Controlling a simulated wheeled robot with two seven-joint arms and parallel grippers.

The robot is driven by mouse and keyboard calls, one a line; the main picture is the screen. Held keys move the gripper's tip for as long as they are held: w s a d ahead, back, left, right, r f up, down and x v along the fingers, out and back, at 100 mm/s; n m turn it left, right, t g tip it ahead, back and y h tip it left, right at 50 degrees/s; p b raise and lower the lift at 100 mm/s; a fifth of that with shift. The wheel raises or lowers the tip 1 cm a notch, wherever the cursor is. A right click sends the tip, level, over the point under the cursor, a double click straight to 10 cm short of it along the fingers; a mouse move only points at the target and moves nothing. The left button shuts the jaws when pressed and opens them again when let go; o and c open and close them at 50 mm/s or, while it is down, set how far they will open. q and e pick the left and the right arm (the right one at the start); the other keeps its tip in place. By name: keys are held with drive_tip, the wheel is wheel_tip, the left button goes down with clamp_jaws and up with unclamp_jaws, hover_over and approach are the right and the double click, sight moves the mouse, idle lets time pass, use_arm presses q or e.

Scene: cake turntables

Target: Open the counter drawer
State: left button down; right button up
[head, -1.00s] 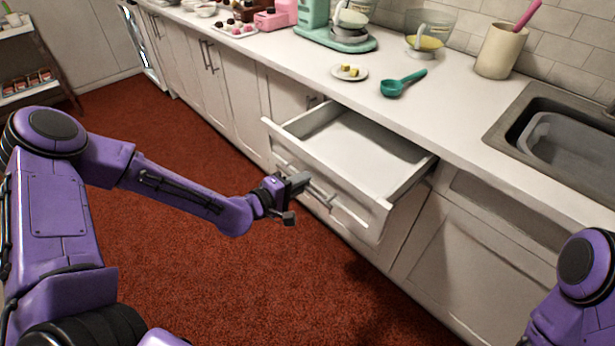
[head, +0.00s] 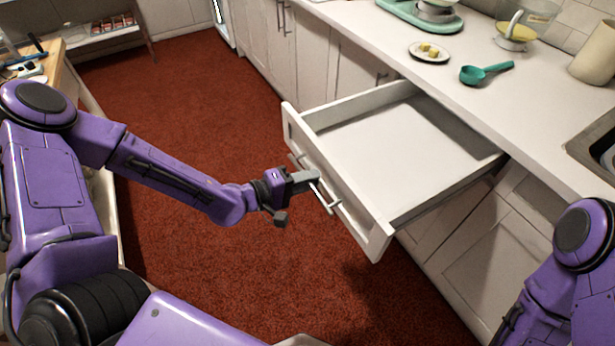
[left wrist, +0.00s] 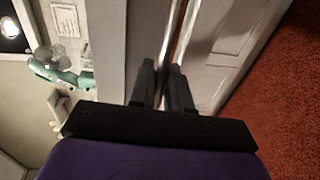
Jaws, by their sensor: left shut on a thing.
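The counter drawer (head: 395,150) stands pulled well out from the white cabinets, and its inside is empty. Its front panel faces left, with a metal bar handle (head: 331,204) on it. My left gripper (head: 305,184) is at this handle, shut on it near its far end. In the left wrist view the two dark fingers (left wrist: 164,88) lie either side of the bar handle (left wrist: 176,45). My right gripper is out of view.
The counter top (head: 465,105) above holds a small plate (head: 429,52), a teal scoop (head: 486,73) and a bowl (head: 515,36). A sink (head: 598,150) is at the right. Red carpet (head: 200,90) lies open before the cabinets. A wooden-topped table (head: 52,62) is at the left.

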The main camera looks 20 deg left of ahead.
use_arm(q)
drive_tip(key=c, duration=1.2)
unclamp_jaws()
drive_tip(key=shift+c, duration=0.2)
drive_tip(key=shift+a, duration=0.1)
drive_tip(key=p+v, duration=0.4)
drive_tip(key=v, duration=0.6)
drive_tip(key=shift+s, duration=0.25)
